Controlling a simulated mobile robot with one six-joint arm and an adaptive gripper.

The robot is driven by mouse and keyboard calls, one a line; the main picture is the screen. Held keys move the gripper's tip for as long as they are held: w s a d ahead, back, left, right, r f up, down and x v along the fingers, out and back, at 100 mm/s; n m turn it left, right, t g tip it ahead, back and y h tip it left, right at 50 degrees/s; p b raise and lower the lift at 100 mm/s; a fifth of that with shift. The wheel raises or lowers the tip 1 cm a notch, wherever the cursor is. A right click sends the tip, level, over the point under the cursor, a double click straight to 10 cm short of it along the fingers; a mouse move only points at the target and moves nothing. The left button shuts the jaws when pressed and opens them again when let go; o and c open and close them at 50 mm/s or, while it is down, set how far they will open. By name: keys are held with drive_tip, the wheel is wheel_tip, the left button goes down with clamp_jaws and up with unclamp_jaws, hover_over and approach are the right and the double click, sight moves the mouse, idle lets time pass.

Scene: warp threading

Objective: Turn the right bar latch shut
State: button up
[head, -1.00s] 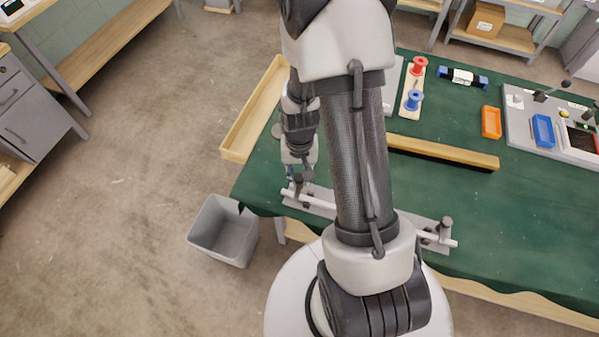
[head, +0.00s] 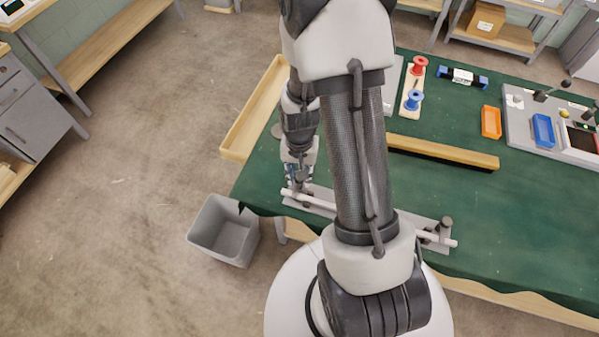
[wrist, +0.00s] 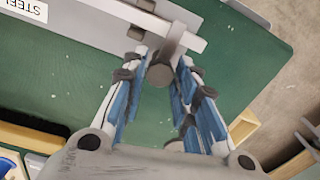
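A grey plate (head: 322,195) with a white bar (head: 318,201) lies along the table's front edge. One bar latch is at the picture's left end, at my gripper (head: 298,180); another latch (head: 445,229) is at the right end. In the wrist view, the near latch (wrist: 159,74) has a dark round knob and a grey lever reaching across the pale bar (wrist: 135,22). My gripper (wrist: 165,70) is open, its blue-padded fingers on either side of the knob. I cannot tell whether either finger touches it.
My arm hides the plate's middle in the head view. A grey bin (head: 225,232) stands on the floor left of the table. A wooden tray (head: 254,112) lies at the left edge, and a wooden strip (head: 440,152) lies behind the plate.

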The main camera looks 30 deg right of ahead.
drive_tip(key=o, duration=0.3)
drive_tip(key=shift+o, duration=0.2)
wheel_tip(320, 180, up, 12)
idle(0.5)
idle(0.4)
drive_tip(key=s+a+r+n+t, duration=0.2)
drive_tip(key=s+a+r+n, duration=0.2)
drive_tip(key=r, duration=0.5)
drive_tip(key=s+a+r+n+t, duration=0.2)
drive_tip(key=s+a+r+n, duration=0.2)
drive_tip(key=s+a+r, duration=0.3)
wheel_tip(320, 180, up, 3)
drive_tip(key=shift+s+a+f+t, duration=0.15)
drive_tip(key=shift+s+t, duration=0.15)
drive_tip(key=shift+s, duration=0.8)
